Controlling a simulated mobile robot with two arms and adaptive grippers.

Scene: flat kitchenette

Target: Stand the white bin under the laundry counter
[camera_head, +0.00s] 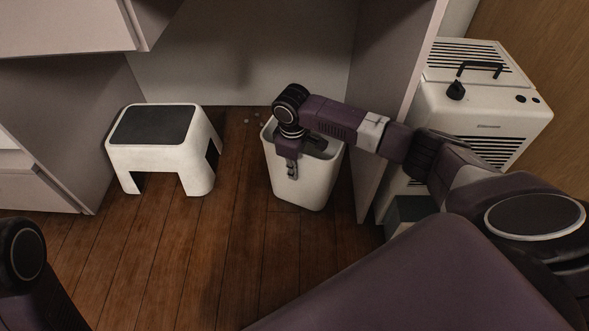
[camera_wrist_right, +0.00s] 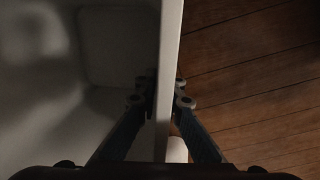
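The white bin (camera_head: 307,182) is a tall, open-topped tub in the open bay under the counter, near the right side panel. It looks upright, with its base at or close to the floor; I cannot tell if it touches. My right gripper (camera_head: 294,160) reaches down over its near left rim. In the right wrist view the bin's wall (camera_wrist_right: 172,50) runs between the two fingers (camera_wrist_right: 165,98), one inside and one outside, and they look closed on it. Of my left arm only a dark link shows at the lower left; its gripper is out of view.
A white step stool (camera_head: 203,150) with a dark top stands left of the bin, with bare wood floor (camera_head: 238,190) between. The side panel (camera_head: 385,100) is close on the right. Beyond it stands a white appliance (camera_head: 480,105), with a grey box (camera_head: 410,210) at its foot.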

